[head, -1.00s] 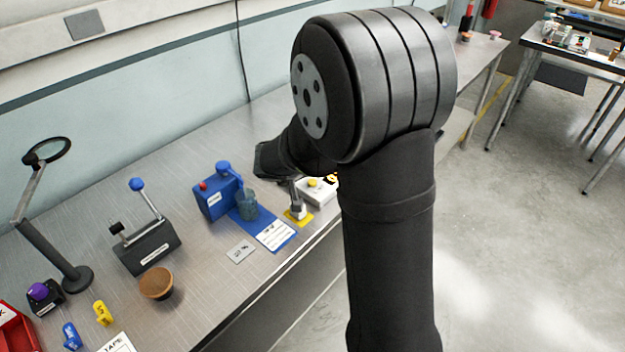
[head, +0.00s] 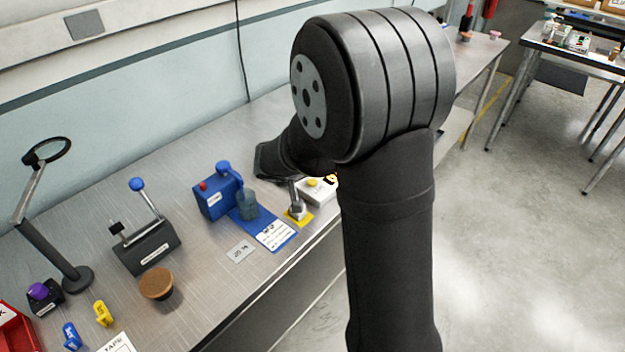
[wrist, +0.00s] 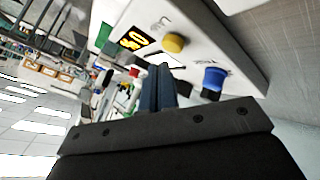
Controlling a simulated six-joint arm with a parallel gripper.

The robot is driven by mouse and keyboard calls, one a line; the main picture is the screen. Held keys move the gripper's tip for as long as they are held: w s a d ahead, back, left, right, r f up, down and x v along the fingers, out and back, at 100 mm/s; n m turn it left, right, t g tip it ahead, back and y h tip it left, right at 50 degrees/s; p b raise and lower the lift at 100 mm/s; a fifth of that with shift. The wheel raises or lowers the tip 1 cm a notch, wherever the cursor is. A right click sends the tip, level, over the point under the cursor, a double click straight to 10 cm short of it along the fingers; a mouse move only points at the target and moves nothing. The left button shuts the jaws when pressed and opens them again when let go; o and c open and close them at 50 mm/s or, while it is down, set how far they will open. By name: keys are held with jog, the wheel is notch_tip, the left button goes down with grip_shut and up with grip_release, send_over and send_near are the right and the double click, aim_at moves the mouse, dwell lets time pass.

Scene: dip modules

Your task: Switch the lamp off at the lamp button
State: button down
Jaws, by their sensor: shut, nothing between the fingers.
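A white box (head: 318,194) with a yellow button (head: 313,183) stands near the bench's front edge, partly behind my arm. In the wrist view the white box (wrist: 205,30) shows a yellow button (wrist: 173,43), a blue button (wrist: 214,78), a red button (wrist: 134,72) and a lit orange display (wrist: 134,38). Contact cannot be made out. In the head view my arm hides the fingers.
A blue device (head: 215,198) with a blue mat and a small lever on a yellow base (head: 298,218) stand left of the box. A black lever fixture (head: 148,247), a brown round knob (head: 156,284) and a ring-headed stand (head: 45,245) are further left.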

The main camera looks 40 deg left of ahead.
jog(key=shift+f, duration=0.35)
jog(key=shift+f, duration=0.45)
dwell(0.5)
jog(key=shift+r, duration=0.9)
notch_tip(320, 180, up, 6)
dwell(0.5)
